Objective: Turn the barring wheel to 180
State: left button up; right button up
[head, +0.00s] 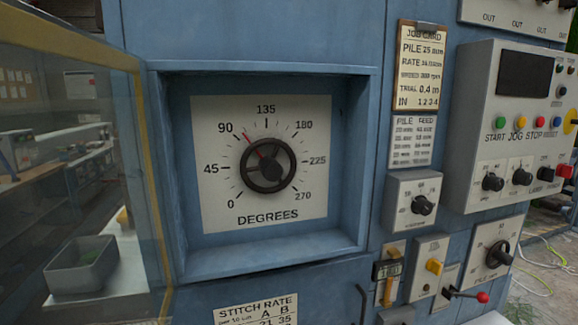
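The barring wheel (252,179) is a dark spoked handwheel in the middle of a white dial plate (214,208) marked DEGREES. The plate sits at the back of a blue square recess. Its scale runs clockwise from 0 at lower left, through 45, 90, 135, 180 and 225, to 270 at lower right. A red pointer (248,138) reaches up and left from the wheel, between 90 and 135 and nearer 90. The 180 mark (303,125) is at upper right. A dark knob or hub covers part of the wheel. Neither gripper is in view.
The recess has a protruding blue frame (270,261). A yellow-edged clear panel (150,190) stands at left. Right are a control box (510,150), a knob box (404,221), and a red-tipped lever (482,297). A grey bin (82,268) sits lower left.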

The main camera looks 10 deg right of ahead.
aim_at(269, 167)
jog(key=i+l+u, duration=0.1)
jog(key=l+u, duration=0.3)
jog(key=l, duration=0.75)
jog(key=l+u, duration=0.45)
jog(key=l, duration=0.7)
jog(key=k, duration=0.05)
